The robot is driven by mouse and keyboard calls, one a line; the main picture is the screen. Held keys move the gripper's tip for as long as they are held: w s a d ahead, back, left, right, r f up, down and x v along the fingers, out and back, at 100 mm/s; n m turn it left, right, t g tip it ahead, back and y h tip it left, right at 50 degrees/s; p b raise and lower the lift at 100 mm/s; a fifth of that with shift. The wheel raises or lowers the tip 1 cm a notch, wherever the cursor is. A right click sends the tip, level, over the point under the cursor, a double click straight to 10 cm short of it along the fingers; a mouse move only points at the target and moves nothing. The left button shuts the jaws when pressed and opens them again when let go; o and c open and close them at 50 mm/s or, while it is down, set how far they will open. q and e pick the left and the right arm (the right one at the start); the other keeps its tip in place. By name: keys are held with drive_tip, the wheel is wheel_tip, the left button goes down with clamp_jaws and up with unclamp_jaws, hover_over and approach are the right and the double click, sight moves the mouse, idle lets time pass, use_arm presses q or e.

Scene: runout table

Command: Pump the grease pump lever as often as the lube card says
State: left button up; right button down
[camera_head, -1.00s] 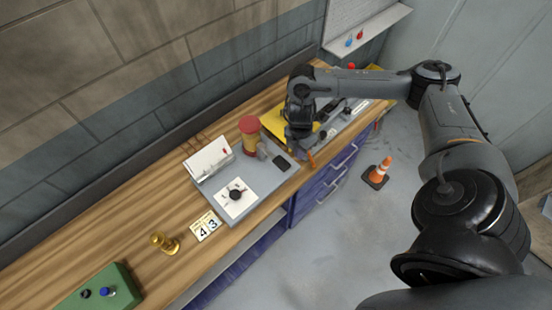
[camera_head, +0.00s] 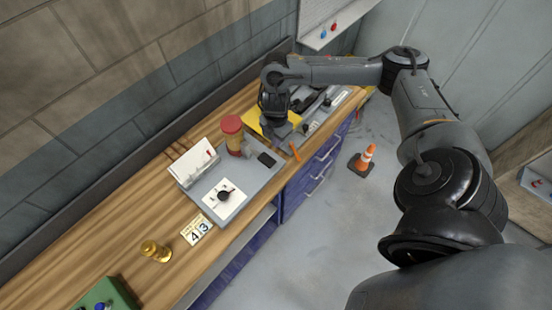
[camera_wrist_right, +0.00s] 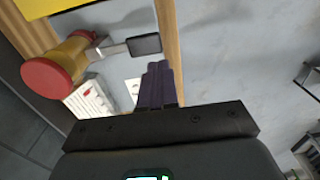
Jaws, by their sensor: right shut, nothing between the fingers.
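The grease pump (camera_head: 232,136), a yellow cylinder with a red cap, stands on a grey plate on the bench. Its lever ends in a black grip (camera_head: 267,159) pointing toward the bench's front edge. In the wrist view, the red cap (camera_wrist_right: 47,78) and black grip (camera_wrist_right: 145,45) show at left and centre. The lube card (camera_head: 196,230), with the figures 4 and 3, lies on the wood beside the plate. My right gripper (camera_wrist_right: 157,84) is shut and empty, close to the grip; I cannot tell if they touch. My left gripper is not in view.
A brass piece (camera_head: 155,251) and a green box (camera_head: 108,294) stand farther left. A traffic cone (camera_head: 364,160) stands on the floor.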

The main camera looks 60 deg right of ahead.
wheel_tip(320, 180, down, 12)
drive_tip(key=shift+r+b, duration=0.2)
drive_tip(key=shift+b, duration=0.25)
